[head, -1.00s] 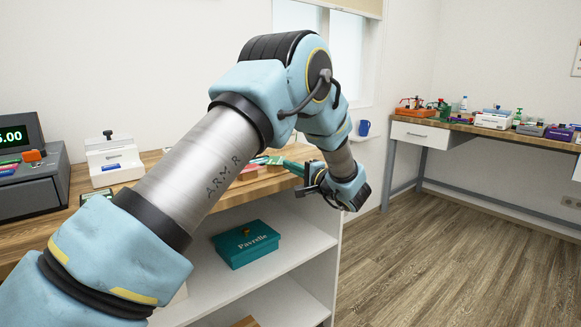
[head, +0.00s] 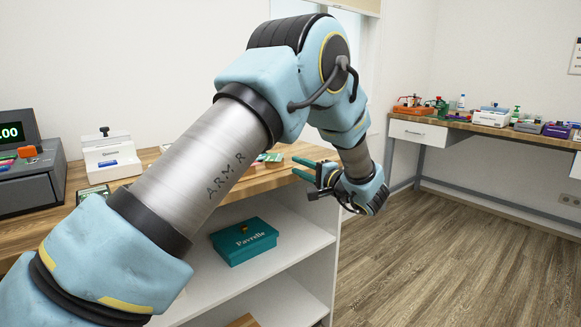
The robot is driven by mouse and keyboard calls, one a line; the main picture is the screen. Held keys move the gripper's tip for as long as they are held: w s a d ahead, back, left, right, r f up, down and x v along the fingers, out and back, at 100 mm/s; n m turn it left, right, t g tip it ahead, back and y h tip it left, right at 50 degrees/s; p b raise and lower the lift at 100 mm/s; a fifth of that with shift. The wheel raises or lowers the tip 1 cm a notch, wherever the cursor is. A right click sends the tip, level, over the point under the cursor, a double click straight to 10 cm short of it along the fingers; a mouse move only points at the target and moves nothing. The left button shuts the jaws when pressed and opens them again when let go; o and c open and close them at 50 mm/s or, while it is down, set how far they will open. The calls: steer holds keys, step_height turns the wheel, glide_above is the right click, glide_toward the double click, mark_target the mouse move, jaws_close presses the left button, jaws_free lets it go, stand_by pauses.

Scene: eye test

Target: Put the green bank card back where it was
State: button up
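My gripper (head: 304,170) is at the right end of the wooden counter (head: 285,179), by its edge. Its two green fingers point left and stand apart, with nothing visible between them. Small green and red flat items (head: 270,158) lie on the counter just left of the fingers, partly hidden by my arm. I cannot tell whether one of them is the green bank card. Small coloured items, one of them green, also lie on the grey cash register (head: 30,188) at the far left.
A white device (head: 110,158) and a small dark green device (head: 93,193) stand on the counter. A teal box (head: 244,241) sits on the shelf below. A cluttered workbench (head: 440,124) stands at the back right. The floor (head: 440,260) between is clear.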

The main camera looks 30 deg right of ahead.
steer(key=s+d+b, duration=0.1)
steer(key=s, duration=0.6)
steer(key=shift+d, duration=0.15)
